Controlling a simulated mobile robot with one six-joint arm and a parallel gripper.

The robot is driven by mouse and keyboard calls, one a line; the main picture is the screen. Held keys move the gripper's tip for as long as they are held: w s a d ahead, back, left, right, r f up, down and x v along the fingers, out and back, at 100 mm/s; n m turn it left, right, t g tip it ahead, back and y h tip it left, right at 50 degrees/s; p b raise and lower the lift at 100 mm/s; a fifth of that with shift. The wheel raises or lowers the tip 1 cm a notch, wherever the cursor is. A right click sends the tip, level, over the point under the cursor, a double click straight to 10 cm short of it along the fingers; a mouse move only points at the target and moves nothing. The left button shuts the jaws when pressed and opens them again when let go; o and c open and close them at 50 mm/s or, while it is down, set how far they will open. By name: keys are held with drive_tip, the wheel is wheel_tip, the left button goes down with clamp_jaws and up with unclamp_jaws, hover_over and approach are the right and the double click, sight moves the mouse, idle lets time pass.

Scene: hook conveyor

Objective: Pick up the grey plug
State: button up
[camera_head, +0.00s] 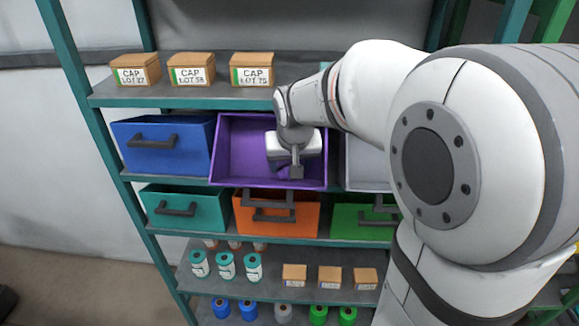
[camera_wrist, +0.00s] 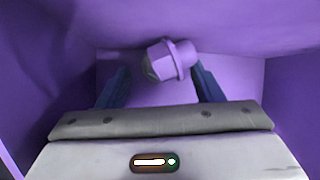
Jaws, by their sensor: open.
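The plug (camera_wrist: 180,58) lies in the purple bin (camera_head: 240,150). It has a flanged, rounded body that looks grey with a purple tint in the wrist view. My gripper (camera_wrist: 161,72) is open, with one dark finger on each side of the view. The plug sits at the fingertips, between them and closer to the right finger; I cannot tell whether it touches. In the head view my gripper (camera_head: 296,168) reaches down into the purple bin, and I cannot make out the plug there.
The purple bin's walls stand close around my gripper. A blue bin (camera_head: 160,160) is on the left and a grey bin (camera_head: 365,165) on the right. Cap boxes (camera_head: 190,70) stand on the shelf above. Teal (camera_head: 185,222), orange (camera_head: 270,225) and green (camera_head: 360,228) bins are below.

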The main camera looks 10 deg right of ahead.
drive_tip(key=shift+c, duration=0.6)
drive_tip(key=c, duration=0.9)
